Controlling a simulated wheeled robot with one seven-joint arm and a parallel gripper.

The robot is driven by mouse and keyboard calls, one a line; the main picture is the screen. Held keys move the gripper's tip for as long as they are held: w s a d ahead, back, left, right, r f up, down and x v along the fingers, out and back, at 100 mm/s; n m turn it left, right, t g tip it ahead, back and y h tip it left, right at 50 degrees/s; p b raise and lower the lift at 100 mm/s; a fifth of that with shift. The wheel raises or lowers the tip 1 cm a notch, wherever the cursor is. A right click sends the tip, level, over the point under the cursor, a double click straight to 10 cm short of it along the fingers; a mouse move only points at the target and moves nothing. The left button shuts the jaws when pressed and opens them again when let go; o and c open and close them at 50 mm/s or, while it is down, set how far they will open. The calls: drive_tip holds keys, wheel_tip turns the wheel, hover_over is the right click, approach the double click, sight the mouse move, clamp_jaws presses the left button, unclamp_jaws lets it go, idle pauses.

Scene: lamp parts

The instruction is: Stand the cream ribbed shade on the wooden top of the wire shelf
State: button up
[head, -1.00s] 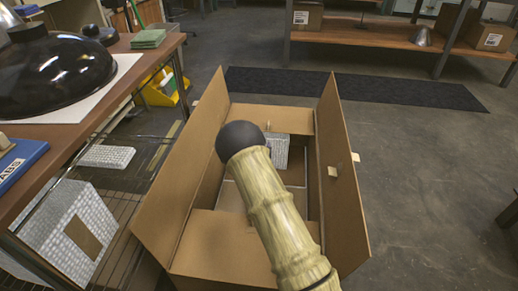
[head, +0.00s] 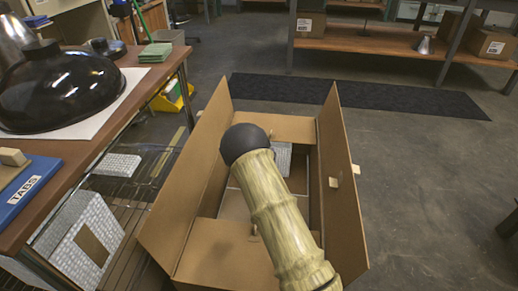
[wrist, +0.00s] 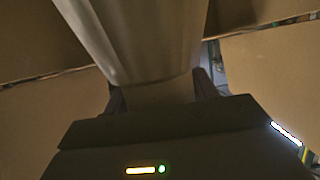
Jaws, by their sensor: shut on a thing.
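In the wrist view my gripper (wrist: 160,92) is shut on a smooth-looking, grey-beige tapered piece (wrist: 140,38). It looks like the shade; its ribs and cream colour are not clear in the dim light. The piece rises out of the top of the picture, with cardboard around it. In the head view the gripper and the held piece are hidden behind my arm, which reaches over the open carton (head: 349,200). The wire shelf's wooden top (head: 90,151) is at the left.
The wooden top carries a black dome (head: 62,92) on a white sheet, a blue binder (head: 30,188) and green cloths (head: 155,53). Patterned boxes (head: 82,238) sit on the wires below. The carton's tall flaps stand up between my arm and the shelf.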

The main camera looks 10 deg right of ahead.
drive_tip(key=s+r+n+y+p, duration=0.1)
drive_tip(key=s+r+p, duration=0.6)
drive_tip(key=r+p, duration=1.6)
drive_tip(key=s+r+n+y+p, duration=0.1)
drive_tip(key=s+r+p, duration=0.6)
drive_tip(key=r+p, duration=1.6)
drive_tip(key=s+r+n+y+p, duration=0.1)
drive_tip(key=s+r+p, duration=0.7)
drive_tip(key=r+p, duration=1.5)
drive_tip(key=y+p, duration=0.1)
drive_tip(key=p, duration=0.4)
drive_tip(key=shift+a+n+t+p, duration=0.3)
drive_tip(key=shift+a+p, duration=0.1)
drive_tip(key=shift+s+a, duration=0.1)
drive_tip(key=shift+a, duration=0.05)
